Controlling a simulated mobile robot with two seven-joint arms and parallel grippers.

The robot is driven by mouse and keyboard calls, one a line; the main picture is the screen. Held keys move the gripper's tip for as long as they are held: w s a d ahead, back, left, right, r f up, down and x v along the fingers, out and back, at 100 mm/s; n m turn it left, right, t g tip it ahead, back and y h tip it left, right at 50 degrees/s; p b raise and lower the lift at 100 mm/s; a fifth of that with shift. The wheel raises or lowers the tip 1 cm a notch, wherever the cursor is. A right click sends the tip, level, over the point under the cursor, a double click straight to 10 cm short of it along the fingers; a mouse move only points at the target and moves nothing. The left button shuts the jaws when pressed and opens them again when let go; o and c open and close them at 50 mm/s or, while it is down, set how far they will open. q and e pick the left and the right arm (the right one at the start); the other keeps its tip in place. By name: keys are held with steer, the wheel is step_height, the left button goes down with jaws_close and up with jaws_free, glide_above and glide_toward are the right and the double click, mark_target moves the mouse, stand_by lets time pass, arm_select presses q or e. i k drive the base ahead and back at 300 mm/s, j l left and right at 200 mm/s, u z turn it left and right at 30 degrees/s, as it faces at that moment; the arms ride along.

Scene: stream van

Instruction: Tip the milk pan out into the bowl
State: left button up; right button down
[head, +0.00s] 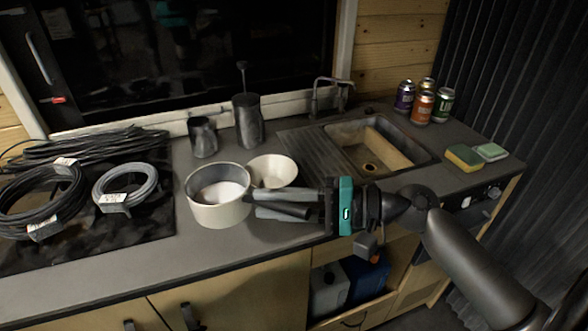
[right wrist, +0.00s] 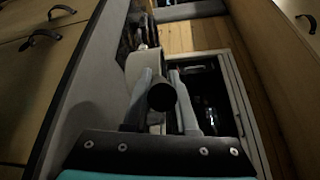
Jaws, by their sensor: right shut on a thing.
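The cream milk pan (head: 220,214) is upright in the middle of the head view, with something white at its bottom. I cannot tell whether it rests on the counter or is slightly above it. The cream bowl (head: 273,172) stands just behind and right of the pan, its near side partly hidden by the pan and my gripper. My right gripper (head: 258,204) comes from the right and is shut on the pan's dark handle. In the right wrist view the handle's end (right wrist: 161,95) shows between the fingers, with the pan (right wrist: 136,66) beyond. My left gripper is not in view.
Coiled cables (head: 124,187) lie on a dark mat to the left. A dark mug (head: 203,137) and a tall dark canister (head: 248,122) stand behind. A sink (head: 415,154), several cans (head: 422,106) and sponges (head: 464,157) are to the right.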

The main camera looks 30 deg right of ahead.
mark_target(266, 172)
steer(key=z, duration=0.9)
steer(key=i+l+z, duration=0.3)
steer(key=i+l, duration=0.4)
steer(key=l, duration=0.1)
